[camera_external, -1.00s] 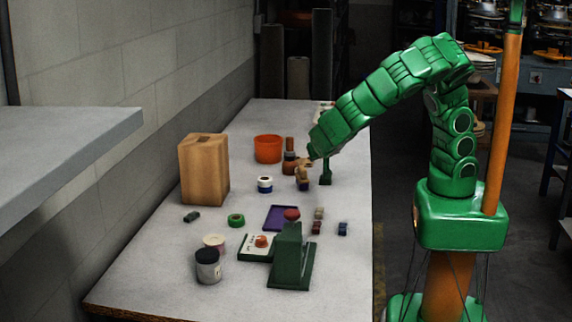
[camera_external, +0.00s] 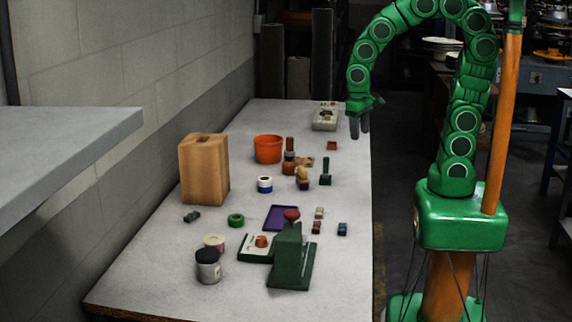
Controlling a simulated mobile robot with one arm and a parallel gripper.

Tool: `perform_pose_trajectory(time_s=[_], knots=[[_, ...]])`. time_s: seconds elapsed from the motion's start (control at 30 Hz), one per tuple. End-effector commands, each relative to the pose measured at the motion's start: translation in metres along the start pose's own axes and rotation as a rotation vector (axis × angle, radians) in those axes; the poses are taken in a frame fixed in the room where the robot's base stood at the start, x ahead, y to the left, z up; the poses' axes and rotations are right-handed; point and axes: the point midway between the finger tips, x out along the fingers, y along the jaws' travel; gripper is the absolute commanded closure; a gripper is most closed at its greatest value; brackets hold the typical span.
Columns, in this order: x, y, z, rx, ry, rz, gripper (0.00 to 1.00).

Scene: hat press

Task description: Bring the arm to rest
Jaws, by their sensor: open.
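My green arm arches up from its base at the right of the table. My gripper (camera_external: 360,127) hangs at the far right edge of the table, fingers pointing down. It is open, with nothing visible between its two dark fingers, and appears to be above the tabletop. A small red block (camera_external: 332,146) lies on the table to its left and nearer. A pale box-like device (camera_external: 325,119) sits at the far end, left of my gripper.
The table (camera_external: 140,270) holds a wooden box (camera_external: 204,168), an orange bowl (camera_external: 268,149), a green press (camera_external: 291,259), a purple tray (camera_external: 278,217), a dark-lidded jar (camera_external: 208,267) and several small blocks and stamps. A grey wall runs along the left. Free floor lies right of the table.

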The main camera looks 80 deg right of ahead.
Motion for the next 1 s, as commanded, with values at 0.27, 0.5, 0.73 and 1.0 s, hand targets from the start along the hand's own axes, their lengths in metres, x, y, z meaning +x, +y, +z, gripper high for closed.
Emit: perform_pose_trajectory(time_s=[0.27, 0.5, 0.73, 1.0], knots=[[-0.031, 0.005, 0.038, -0.255, -0.003, -0.196, 0.47], [-0.042, 0.021, 0.101, -0.472, -0.048, -0.192, 0.47], [-0.040, 0.048, 0.142, -0.565, -0.115, -0.104, 0.47], [-0.040, 0.048, 0.142, -0.565, -0.115, -0.104, 0.47]])
